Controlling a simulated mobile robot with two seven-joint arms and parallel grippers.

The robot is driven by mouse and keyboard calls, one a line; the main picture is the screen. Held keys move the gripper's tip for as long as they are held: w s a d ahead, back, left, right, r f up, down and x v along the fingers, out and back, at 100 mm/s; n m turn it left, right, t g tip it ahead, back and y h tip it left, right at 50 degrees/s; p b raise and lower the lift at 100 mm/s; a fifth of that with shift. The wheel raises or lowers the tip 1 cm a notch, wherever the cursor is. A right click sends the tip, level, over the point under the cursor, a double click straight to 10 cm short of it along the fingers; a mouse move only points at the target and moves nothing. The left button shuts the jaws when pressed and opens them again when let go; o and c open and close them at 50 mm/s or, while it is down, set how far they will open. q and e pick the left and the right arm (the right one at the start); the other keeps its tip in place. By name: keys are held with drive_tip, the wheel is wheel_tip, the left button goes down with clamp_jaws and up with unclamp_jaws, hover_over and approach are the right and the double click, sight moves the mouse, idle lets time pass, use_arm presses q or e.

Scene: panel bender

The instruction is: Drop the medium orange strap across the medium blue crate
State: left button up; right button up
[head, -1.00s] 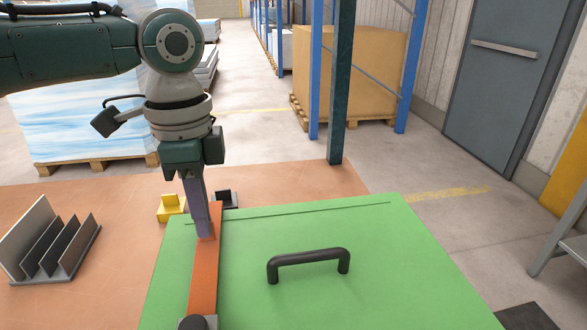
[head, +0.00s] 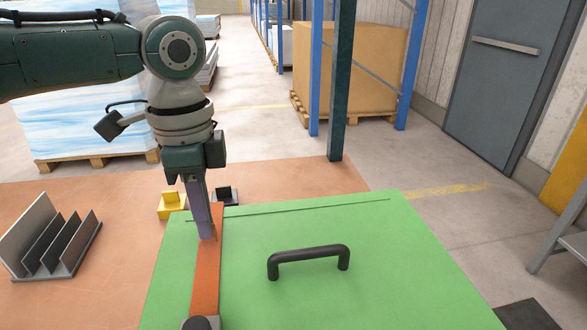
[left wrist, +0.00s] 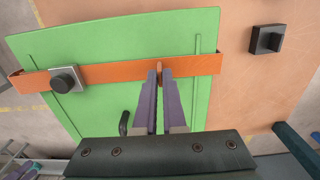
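The orange strap (head: 208,275) is a flat orange bar lying lengthwise over the left part of a green panel (head: 330,230). In the left wrist view the strap (left wrist: 115,74) spans the panel (left wrist: 120,40) and both ends reach its edges. A dark round knob on a grey plate (left wrist: 66,80) sits on the strap near one end. My left gripper (head: 207,238) points down; its fingers (left wrist: 160,76) close around a small orange tab at the strap. Whether the strap touches the panel is unclear. I see no blue crate.
A black handle (head: 308,262) stands up from the panel's middle. A grey slotted rack (head: 50,240), a yellow block (head: 171,205) and a dark block (left wrist: 267,39) are on the orange floor area.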

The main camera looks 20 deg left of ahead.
use_arm(q)
drive_tip(key=o, duration=0.5)
